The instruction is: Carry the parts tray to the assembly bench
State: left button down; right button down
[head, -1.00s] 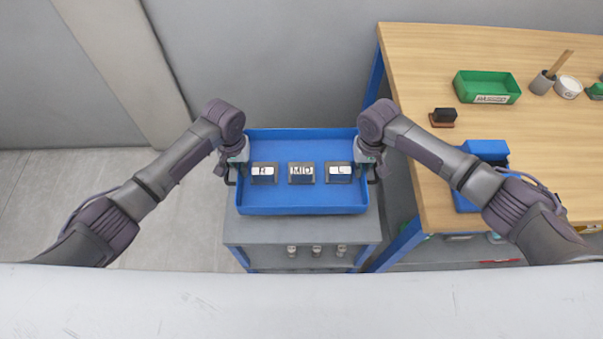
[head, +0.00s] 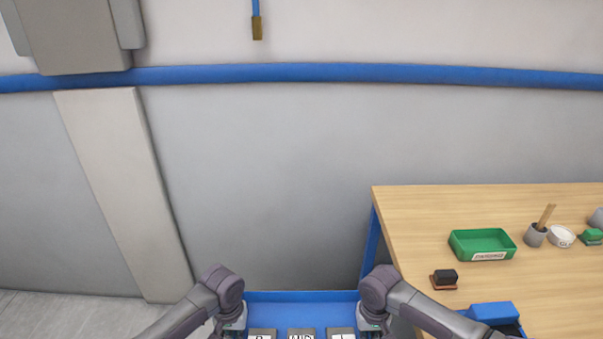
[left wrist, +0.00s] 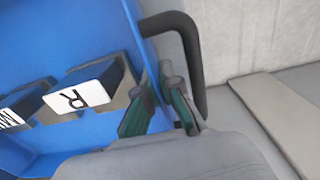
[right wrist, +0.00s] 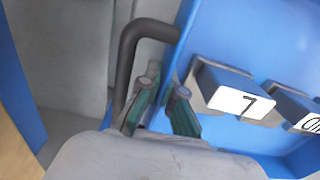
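The blue parts tray (head: 300,296) shows at the bottom edge of the head view, its near part cut off. It holds dark blocks with white labels; one reads R (left wrist: 80,97) in the left wrist view. My left gripper (head: 232,322) is at the tray's left end. In its wrist view the green-padded fingers (left wrist: 160,110) stand apart on either side of the end wall, inside the black handle (left wrist: 190,50). My right gripper (head: 374,322) is placed likewise at the right end, fingers (right wrist: 162,108) apart around the wall beside its handle (right wrist: 128,60). Firm contact is not visible.
The wooden assembly bench (head: 430,215) stands to the right. On it are a green bin (head: 482,244), a dark block on a reddish base (head: 445,279), a grey cup (head: 536,235), a white roll (head: 561,236) and a blue item (head: 492,312). A wall is behind.

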pick_arm(q)
jog(key=shift+w+r, duration=0.1)
jog(key=shift+r, duration=0.1)
pick_arm(e)
jog(key=shift+r, duration=0.2)
